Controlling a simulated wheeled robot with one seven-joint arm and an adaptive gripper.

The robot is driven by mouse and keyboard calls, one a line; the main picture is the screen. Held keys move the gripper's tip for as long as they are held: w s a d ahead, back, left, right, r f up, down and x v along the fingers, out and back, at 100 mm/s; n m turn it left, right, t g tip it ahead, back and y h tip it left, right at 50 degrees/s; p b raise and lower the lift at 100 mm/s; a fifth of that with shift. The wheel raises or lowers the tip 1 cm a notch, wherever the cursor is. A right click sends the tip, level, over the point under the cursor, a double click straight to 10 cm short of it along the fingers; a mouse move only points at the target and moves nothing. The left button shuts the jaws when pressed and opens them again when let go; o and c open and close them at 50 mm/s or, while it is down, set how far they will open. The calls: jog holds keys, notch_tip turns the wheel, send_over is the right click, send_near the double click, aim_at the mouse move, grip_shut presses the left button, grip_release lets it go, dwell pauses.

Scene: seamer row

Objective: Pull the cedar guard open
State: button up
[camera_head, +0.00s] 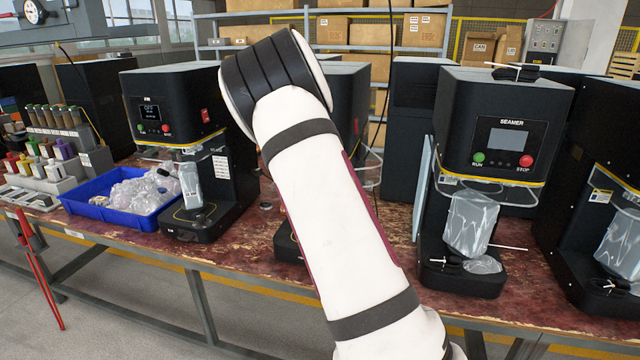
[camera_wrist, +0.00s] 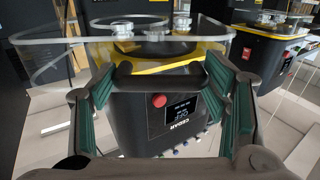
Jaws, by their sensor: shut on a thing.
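The cedar seamer (camera_wrist: 130,115) is a black machine with a yellow edge band, a red button and a small screen; its CEDAR label appears upside down in the wrist view. Its clear guard (camera_wrist: 72,52) shows as a see-through curved panel near the top of that view. A dark bar-like handle (camera_wrist: 160,80) spans between the green-padded fingers of my gripper (camera_wrist: 160,97), which is shut on it. How far the guard stands open I cannot tell. In the head view my white arm covers the gripper and most of the machine behind it.
A black seamer with a red switch (camera_head: 160,105) and a blue bin of clear bags (camera_head: 95,210) stand left on the worn red bench (camera_head: 250,250). Another seamer (camera_head: 505,125) stands right, with a bagged item (camera_head: 470,222) under it. A neighbouring machine (camera_wrist: 262,50) is close in the wrist view.

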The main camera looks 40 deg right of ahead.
jog(key=shift+s+d+y, duration=0.3)
jog(key=shift+s, duration=0.1)
jog(key=o, duration=1.7)
jog(key=shift+s, duration=0.1)
jog(key=v, duration=0.7)
jog(key=shift+s+a+f, duration=0.1)
